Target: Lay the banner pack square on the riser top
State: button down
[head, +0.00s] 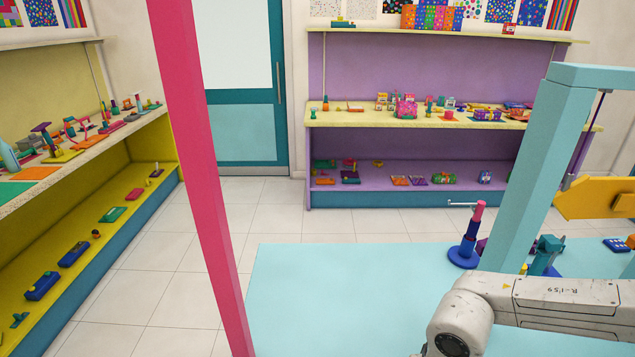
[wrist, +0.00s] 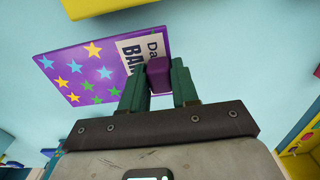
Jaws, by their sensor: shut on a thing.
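The banner pack (wrist: 90,72) shows in the wrist view as a flat purple pack with coloured stars and a white label reading partly "BAN". It lies at a slant in that view. My gripper (wrist: 160,77) has its green fingers shut on a small purple block at the pack's near right edge. Light blue surface shows around the pack; I cannot tell whether the pack touches it. In the head view my arm is at the lower right, and the gripper and pack are not visible. I cannot make out the riser top for sure in either view.
A light blue tabletop (head: 340,300) has clear room at its left. A blue and pink stand (head: 468,240) is near its back edge. A light blue post (head: 530,170) and a pink post (head: 205,170) rise in front. A yellow piece (wrist: 100,8) edges the wrist view.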

jog(key=shift+d, duration=0.1)
jog(key=shift+r+b, duration=0.4)
jog(key=shift+r, duration=1.65)
jog(key=shift+s+f, duration=0.1)
